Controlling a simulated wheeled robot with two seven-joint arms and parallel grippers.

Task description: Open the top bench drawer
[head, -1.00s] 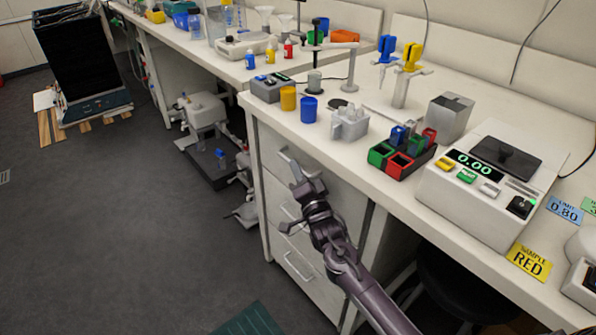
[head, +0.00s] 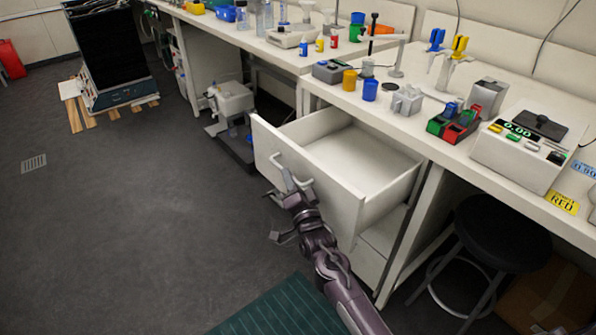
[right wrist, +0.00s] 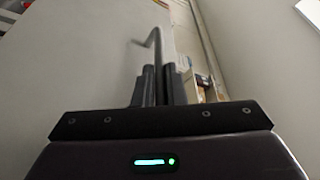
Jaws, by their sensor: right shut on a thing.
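The top bench drawer (head: 345,155) is pulled far out of the white bench in the head view, and its inside looks empty. Its front panel (head: 320,190) faces the lower left. My right gripper (head: 291,184) is at that front, shut on the drawer handle (head: 283,165). In the right wrist view the handle (right wrist: 157,45) is a grey bar running up from between the dark fingers (right wrist: 158,85), close to the pale panel. My left gripper is not in view.
The bench top (head: 340,97) carries cups, a scale (head: 525,145) and a rack of coloured blocks (head: 455,122). A black stool (head: 500,235) stands under the bench at right. A green mat (head: 270,305) lies below.

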